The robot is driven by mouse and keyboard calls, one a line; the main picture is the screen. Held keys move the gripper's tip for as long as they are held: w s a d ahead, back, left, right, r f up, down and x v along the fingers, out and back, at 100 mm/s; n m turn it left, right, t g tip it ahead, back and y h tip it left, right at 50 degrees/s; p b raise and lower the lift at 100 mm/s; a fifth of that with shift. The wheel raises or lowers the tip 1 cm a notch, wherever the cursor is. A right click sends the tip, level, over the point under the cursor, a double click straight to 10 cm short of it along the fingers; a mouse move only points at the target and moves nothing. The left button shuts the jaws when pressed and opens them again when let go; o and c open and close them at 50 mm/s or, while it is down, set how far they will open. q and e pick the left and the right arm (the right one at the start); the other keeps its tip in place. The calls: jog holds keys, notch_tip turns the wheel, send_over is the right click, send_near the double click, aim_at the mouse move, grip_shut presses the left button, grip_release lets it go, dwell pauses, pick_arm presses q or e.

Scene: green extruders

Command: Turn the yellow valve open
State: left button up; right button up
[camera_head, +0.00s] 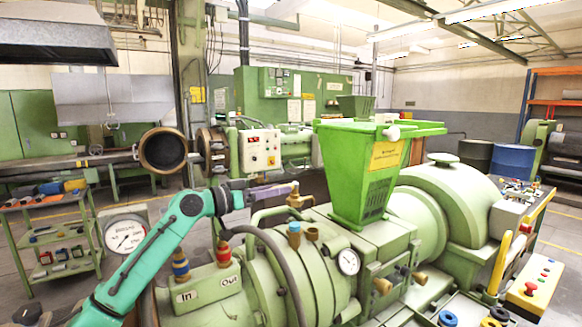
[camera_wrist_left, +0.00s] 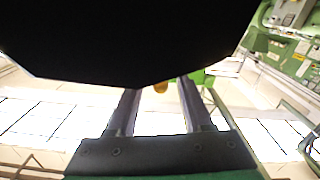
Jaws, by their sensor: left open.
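A brass-yellow valve (camera_head: 297,198) stands on top of the green extruder, left of the green hopper. My left gripper (camera_head: 280,190) reaches it from the left, its fingers level and pointing right at the valve's upper part. The gripper is open. In the left wrist view, a small yellow-orange piece (camera_wrist_left: 161,87) shows between the two fingers, near their tips; most of the valve is hidden there by a large dark shape. I cannot tell whether the fingers touch it. My right gripper is in neither view.
The green hopper (camera_head: 365,170) rises just right of the valve. A dark hose (camera_head: 270,245) arches below my left gripper. Fittings with blue (camera_head: 180,263) and red (camera_head: 223,250) collars stand below my forearm. A yellow curved handle (camera_head: 500,262) stands farther right.

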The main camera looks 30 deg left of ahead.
pick_arm(q)
jog(key=p+x, duration=0.2)
jog(key=x, duration=0.3)
jog(key=shift+a, duration=0.15)
jog(key=shift+s, duration=0.25)
grip_shut()
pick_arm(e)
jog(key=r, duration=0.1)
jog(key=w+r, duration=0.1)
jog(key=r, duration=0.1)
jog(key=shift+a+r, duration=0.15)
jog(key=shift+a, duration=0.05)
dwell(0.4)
